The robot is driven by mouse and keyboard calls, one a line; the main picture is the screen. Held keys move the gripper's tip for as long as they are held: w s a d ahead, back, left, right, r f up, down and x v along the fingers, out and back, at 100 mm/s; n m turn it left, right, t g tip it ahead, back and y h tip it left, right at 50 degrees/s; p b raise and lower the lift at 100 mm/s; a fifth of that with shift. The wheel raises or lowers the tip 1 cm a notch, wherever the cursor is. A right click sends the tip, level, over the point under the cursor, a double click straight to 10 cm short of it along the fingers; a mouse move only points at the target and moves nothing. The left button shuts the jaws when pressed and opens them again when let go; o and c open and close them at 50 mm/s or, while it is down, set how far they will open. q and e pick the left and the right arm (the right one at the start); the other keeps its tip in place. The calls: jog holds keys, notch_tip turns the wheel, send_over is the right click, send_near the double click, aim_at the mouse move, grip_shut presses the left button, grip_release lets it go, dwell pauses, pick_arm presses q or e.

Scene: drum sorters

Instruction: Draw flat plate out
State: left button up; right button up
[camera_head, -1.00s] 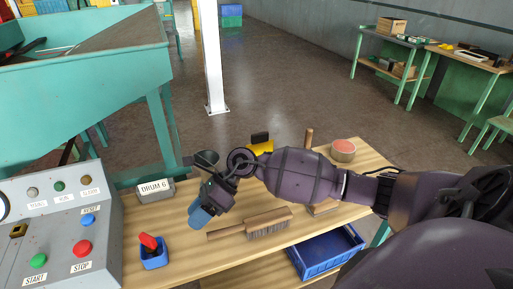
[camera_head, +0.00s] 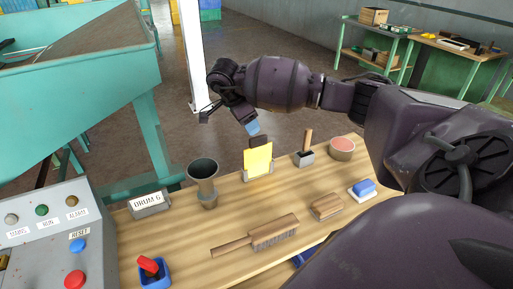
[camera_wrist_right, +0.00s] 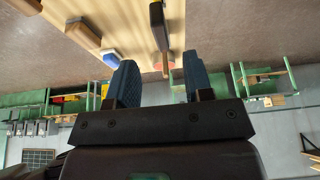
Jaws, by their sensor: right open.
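A flat yellow plate (camera_head: 258,161) stands upright in a small holder (camera_head: 246,177) on the wooden bench, with a dark grip (camera_head: 259,141) on its top edge. My right gripper (camera_head: 252,128) is just above that grip, its blue fingertips pointing down. In the wrist view, the right gripper (camera_wrist_right: 160,80) is open, with a gap between its two blue fingers. A dark, narrow object (camera_wrist_right: 157,25) shows beyond the gap; I cannot tell for sure whether it is the plate's grip. My left gripper is not in view.
A dark cup-topped stand (camera_head: 204,183) is left of the plate. A block with an upright wooden handle (camera_head: 305,150) and a round pink-topped tin (camera_head: 342,147) are to its right. A brush (camera_head: 262,236) lies in front. The control box (camera_head: 40,245) is at left.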

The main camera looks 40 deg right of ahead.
aim_at(256, 137)
jog(key=x, duration=0.8)
jog(key=shift+f, duration=0.35)
jog(key=shift+r, duration=0.1)
grip_shut()
